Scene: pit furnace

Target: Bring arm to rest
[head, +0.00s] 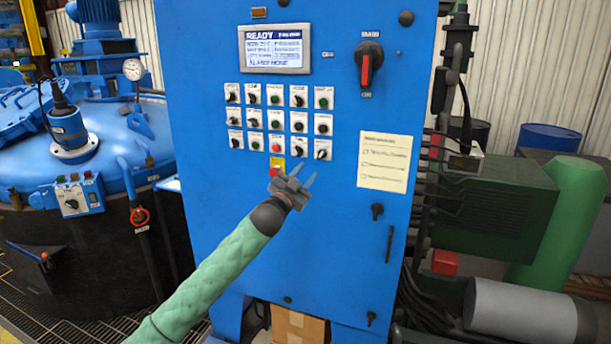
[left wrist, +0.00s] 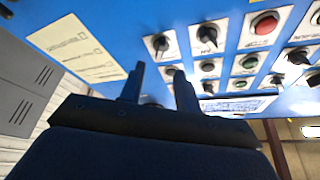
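My left arm, in a green quilted sleeve, comes in from the lower left of the head view. Its gripper (head: 301,180) is in front of the blue control cabinet (head: 300,245), just below and right of the red emergency button on its yellow plate (head: 277,162). The two fingers stand apart with nothing between them. In the left wrist view the fingers (left wrist: 158,84) also show apart and empty, pointing toward the panel's knobs and buttons. I cannot tell the exact gap to the panel. My right gripper is in neither view.
The cabinet carries a lit screen (head: 275,48), several rows of switches, a red-handled rotary switch (head: 367,68) and a paper note (head: 385,161). A blue furnace vessel (head: 80,150) stands at left. A green cylinder (head: 556,215) and a grey cylinder (head: 520,312) are at right.

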